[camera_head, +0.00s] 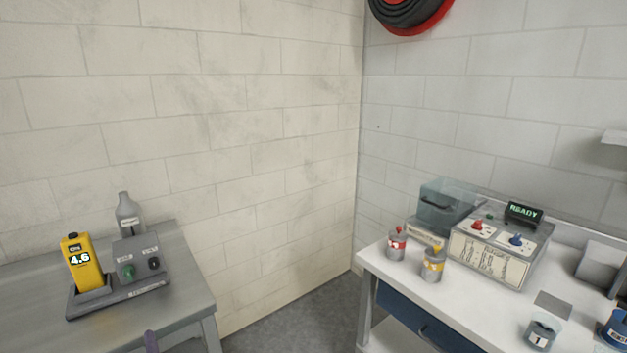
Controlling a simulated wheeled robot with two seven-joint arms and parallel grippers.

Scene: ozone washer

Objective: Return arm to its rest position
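Neither of my grippers can be made out in the head view. A small purple-grey piece (151,342) shows at the bottom edge in front of the left bench; I cannot tell what it belongs to. On the right bench (405,299) stands a grey machine (497,250) with a red and a blue knob, a printed panel and a display (523,213) reading READY. A clear box-like chamber (447,205) is at its left.
A yellow meter (83,264) reading 4.6, a control box (138,260) and a grey bottle (128,214) stand on the left bench (30,295). Two small cans (396,246) (432,266) and a cup marked 1 (540,335) stand on the right bench. Floor (300,320) shows between the benches.

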